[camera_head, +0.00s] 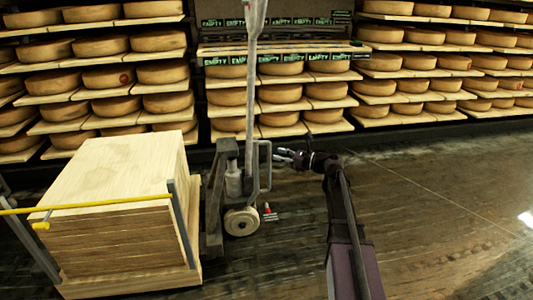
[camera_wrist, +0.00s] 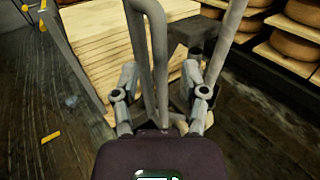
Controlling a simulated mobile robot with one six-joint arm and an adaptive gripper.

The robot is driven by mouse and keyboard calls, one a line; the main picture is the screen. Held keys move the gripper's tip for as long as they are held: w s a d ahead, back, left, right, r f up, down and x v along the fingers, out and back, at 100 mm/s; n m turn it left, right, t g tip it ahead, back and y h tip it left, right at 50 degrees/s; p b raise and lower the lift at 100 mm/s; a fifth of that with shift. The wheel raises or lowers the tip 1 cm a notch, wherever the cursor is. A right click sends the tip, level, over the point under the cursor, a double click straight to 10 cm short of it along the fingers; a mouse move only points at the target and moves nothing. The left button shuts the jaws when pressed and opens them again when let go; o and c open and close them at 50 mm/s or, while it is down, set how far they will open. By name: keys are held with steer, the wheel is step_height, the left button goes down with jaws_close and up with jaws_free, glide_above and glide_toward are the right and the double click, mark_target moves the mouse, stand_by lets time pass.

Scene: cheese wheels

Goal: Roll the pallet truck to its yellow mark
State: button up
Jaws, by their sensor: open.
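The pallet truck (camera_head: 232,180) stands left of centre in the head view, with a grey upright post, a pale wheel and a grey tube loop (camera_head: 267,165) on its right side. My gripper (camera_head: 281,155) is open at the right of this loop. In the wrist view the grey tubes (camera_wrist: 160,50) rise between the spread fingers of my gripper (camera_wrist: 161,80); I cannot tell whether they touch. A short yellow strip (camera_wrist: 50,137) lies on the floor at the left of the wrist view; whether it is part of the yellow mark is unclear.
A stack of pale boards (camera_head: 115,225) stands left of the truck, with a yellow rail (camera_head: 100,206) across its front. Shelves of cheese wheels (camera_head: 405,85) line the back wall. The dark floor (camera_head: 430,220) at the right is clear.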

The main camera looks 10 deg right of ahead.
steer(key=shift+x, duration=2.1)
